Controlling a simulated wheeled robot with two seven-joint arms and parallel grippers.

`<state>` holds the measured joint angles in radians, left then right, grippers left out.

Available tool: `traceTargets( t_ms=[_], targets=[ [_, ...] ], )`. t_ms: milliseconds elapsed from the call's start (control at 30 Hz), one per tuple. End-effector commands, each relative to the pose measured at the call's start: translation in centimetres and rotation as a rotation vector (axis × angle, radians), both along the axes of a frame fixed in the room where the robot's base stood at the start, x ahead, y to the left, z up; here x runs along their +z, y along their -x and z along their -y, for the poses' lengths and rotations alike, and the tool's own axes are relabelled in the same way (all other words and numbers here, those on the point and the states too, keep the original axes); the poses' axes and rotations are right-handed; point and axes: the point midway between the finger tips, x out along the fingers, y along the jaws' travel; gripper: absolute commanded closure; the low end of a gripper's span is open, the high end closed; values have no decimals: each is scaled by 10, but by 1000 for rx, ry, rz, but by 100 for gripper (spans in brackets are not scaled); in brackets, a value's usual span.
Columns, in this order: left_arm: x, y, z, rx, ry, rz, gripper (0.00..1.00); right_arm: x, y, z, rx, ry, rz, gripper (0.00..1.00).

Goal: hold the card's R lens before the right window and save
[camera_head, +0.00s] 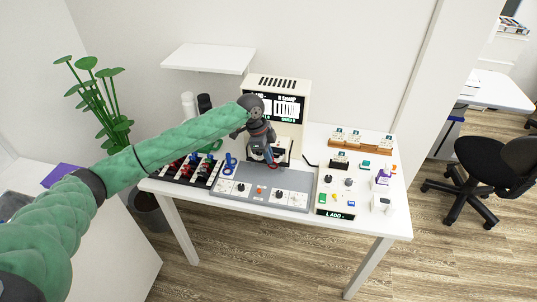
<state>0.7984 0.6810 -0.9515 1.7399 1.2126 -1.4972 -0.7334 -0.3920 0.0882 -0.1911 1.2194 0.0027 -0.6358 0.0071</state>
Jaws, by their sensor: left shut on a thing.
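My left gripper (270,158) is in front of the cream machine (290,85), above the back of the grey control panel (262,186). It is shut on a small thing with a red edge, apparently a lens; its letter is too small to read. The machine's dark screen (291,107) shows white text, partly hidden by my arm. The gripper hides much of the machine's lower front, and I cannot make out the windows. A small panel (337,200) at the front right has a display (338,214) reading "L ADD -". My right gripper is not in view.
A black rack (205,184) with red and black lenses stands at the left, beside a blue-handled item (228,164). A wooden rack (376,147) with cards stands at the back right. Small items, one purple (382,177), stand on the white table (390,222) at the right.

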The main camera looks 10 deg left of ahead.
Motion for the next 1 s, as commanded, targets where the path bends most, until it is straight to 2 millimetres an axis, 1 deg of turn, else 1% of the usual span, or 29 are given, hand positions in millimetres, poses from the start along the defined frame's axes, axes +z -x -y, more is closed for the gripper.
traceTargets(
  t_ms=[300, 700, 967, 1000],
  targets=[
    [0, 0, 0, 0, 0, 0, 100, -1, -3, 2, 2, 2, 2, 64],
    [1, 0, 0, 0, 0, 0, 100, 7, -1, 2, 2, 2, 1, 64],
    [0, 0, 0, 0, 0, 0, 100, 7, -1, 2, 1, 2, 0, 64],
    [0, 0, 0, 0, 0, 0, 100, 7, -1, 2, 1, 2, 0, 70]
  ],
)
